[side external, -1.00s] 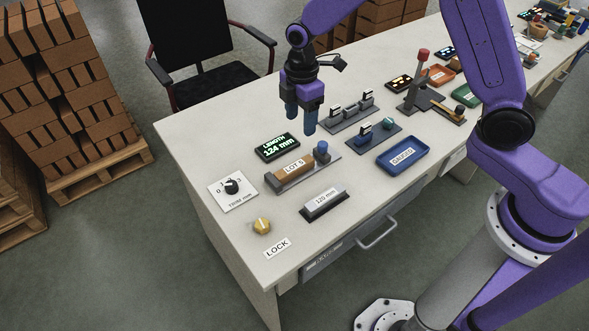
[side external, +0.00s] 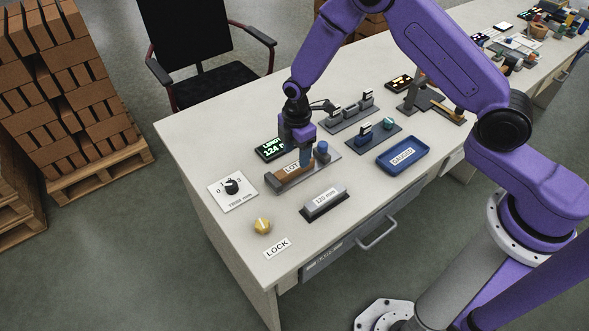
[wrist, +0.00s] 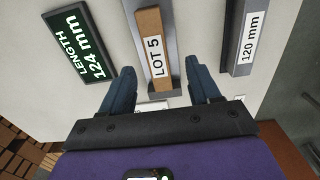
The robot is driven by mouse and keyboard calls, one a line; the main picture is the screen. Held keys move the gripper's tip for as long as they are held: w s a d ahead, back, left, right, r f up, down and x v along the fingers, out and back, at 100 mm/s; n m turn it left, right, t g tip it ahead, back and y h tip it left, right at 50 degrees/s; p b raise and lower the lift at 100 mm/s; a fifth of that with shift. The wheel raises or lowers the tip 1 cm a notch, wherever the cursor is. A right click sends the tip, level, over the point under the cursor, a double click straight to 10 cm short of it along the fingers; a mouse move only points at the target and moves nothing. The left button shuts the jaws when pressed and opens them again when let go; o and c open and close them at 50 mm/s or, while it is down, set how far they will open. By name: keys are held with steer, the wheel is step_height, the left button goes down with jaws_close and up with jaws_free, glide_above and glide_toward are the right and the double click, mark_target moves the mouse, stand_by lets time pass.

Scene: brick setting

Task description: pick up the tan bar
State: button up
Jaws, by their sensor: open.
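The tan bar (side external: 286,174) lies in a grey holder (side external: 271,185), with a white "LOT 5" label on it. In the wrist view the bar (wrist: 149,24) runs away from me in its holder (wrist: 170,22). My gripper (side external: 302,158) is over the bar in the side view, hiding part of it and its label. In the wrist view my gripper (wrist: 160,68) is open, one blue finger on either side of the bar's near part. I cannot tell how far the fingertips are above the holder.
A "LENGTH 124 mm" display (wrist: 78,43) and a "120 mm" block (wrist: 248,38) flank the holder. A dial plate (side external: 233,191), a yellow knob (side external: 262,226) and a blue tray (side external: 403,157) are nearby.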

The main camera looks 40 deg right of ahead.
mark_target(294, 166)
steer(key=shift+w+a+f, duration=0.1)
steer(key=shift+w+f, duration=0.05)
steer(key=shift+f, duration=1.35)
steer(key=shift+w+a+f, duration=0.1)
steer(key=shift+f, duration=1.4)
jaws_close()
